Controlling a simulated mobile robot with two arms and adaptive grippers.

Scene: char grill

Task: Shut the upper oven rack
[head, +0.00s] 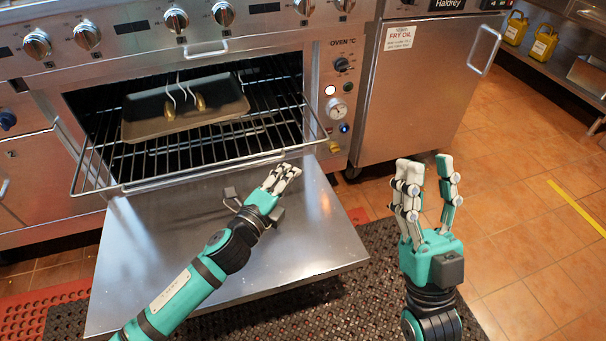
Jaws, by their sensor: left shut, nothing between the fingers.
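The upper oven rack (170,158) is a black wire rack, pulled partly out of the open oven. Its front edge reaches out over the lowered oven door (310,235). A dark tray (150,125) sits on the rack, with tongs (180,90) lying in it. My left gripper (288,171) is shut and empty, just in front of the rack's front bar near its right part; I cannot tell whether it touches. My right gripper (430,165) is open and empty, off to the right above the floor.
The metal oven door lies flat below the rack. Knobs (223,14) line the panel above. A fryer cabinet (415,85) stands right of the oven. A black mat (385,260) covers the floor in front; tiled floor is clear at right.

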